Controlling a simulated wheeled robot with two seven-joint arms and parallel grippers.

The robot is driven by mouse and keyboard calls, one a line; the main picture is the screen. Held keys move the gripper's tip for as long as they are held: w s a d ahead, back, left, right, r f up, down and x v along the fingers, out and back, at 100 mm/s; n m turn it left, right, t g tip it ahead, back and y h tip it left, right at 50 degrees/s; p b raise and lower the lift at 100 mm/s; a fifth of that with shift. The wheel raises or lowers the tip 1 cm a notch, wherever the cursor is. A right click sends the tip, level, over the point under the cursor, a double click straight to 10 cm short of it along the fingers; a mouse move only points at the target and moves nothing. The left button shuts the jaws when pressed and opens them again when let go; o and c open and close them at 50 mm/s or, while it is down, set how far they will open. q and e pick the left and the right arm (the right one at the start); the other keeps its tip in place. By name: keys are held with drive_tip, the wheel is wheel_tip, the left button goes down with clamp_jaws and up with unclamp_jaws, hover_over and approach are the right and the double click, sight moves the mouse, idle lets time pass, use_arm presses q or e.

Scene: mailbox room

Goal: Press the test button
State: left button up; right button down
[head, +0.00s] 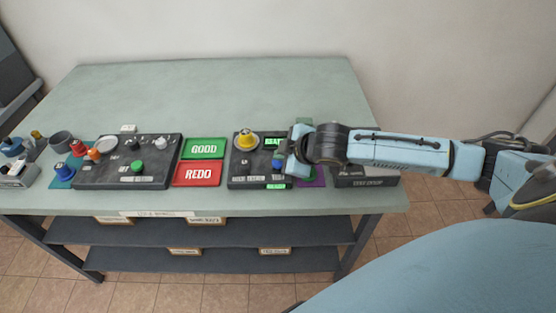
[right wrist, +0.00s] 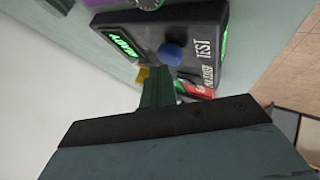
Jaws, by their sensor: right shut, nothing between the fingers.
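The test button is a blue round knob (head: 277,164) on the right part of a dark control panel (head: 238,169). In the right wrist view the blue button (right wrist: 171,54) sits beside the printed word TEST, near a lit green READY display (right wrist: 126,44). My right gripper (head: 284,158) is shut and empty, close to the button at the panel's right end. In the right wrist view its fingertips (right wrist: 157,72) point at the panel just beside the button; I cannot tell whether they touch it. My left gripper is not in view.
A yellow knob (head: 246,139) is on the same panel. Green GOOD (head: 204,149) and red REDO (head: 197,174) plates lie to its left, then another dark panel (head: 124,178) with several controls. A dark box (head: 366,181) is at right. The table's back (head: 215,85) is clear.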

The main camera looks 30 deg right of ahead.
drive_tip(key=shift+f, duration=0.55)
idle(0.6)
idle(0.4)
drive_tip(key=shift+r+p, duration=0.95)
drive_tip(key=shift+p, duration=0.25)
drive_tip(key=shift+r, duration=0.1)
wheel_tip(320, 180, up, 5)
drive_tip(key=p, duration=0.6)
drive_tip(key=shift+a, duration=0.1)
